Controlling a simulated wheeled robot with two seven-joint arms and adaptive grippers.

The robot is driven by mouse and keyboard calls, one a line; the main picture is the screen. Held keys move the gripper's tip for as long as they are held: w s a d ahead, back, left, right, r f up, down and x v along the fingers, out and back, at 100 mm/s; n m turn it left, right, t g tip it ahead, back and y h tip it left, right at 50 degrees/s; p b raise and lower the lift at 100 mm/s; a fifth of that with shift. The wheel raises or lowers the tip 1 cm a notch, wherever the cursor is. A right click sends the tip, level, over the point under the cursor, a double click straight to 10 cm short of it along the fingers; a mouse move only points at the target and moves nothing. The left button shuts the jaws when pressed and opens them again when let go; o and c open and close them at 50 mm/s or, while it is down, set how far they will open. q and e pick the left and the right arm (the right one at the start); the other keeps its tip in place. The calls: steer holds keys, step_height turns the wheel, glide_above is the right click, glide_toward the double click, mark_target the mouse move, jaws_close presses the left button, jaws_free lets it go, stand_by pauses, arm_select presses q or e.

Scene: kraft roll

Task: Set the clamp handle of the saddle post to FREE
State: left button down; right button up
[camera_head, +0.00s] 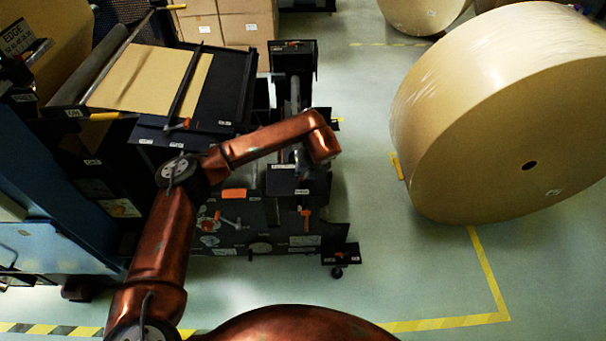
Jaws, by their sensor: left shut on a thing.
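My left arm reaches in from the bottom left over the black machine stand. My left gripper (299,163) points down beside the upright post (294,95), and is small and dark against it. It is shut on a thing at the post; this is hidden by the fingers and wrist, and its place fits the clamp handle. The handle's setting and the FREE mark cannot be read. An orange-red handle (306,214) shows lower on the front of the stand, apart from the gripper. My right gripper is not in view.
A large kraft roll (480,120) stands on the floor at the right. A bed with a brown paper sheet (150,80) lies behind my left arm. Cardboard boxes (225,28) stand at the back. Open floor (380,250) lies between stand and roll, with yellow floor tape (488,270).

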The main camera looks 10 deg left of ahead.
arm_select(q)
steer(key=shift+r, duration=0.1)
steer(key=c, duration=1.9)
jaws_free()
steer(key=v, duration=1.2)
steer(key=shift+d, duration=0.1)
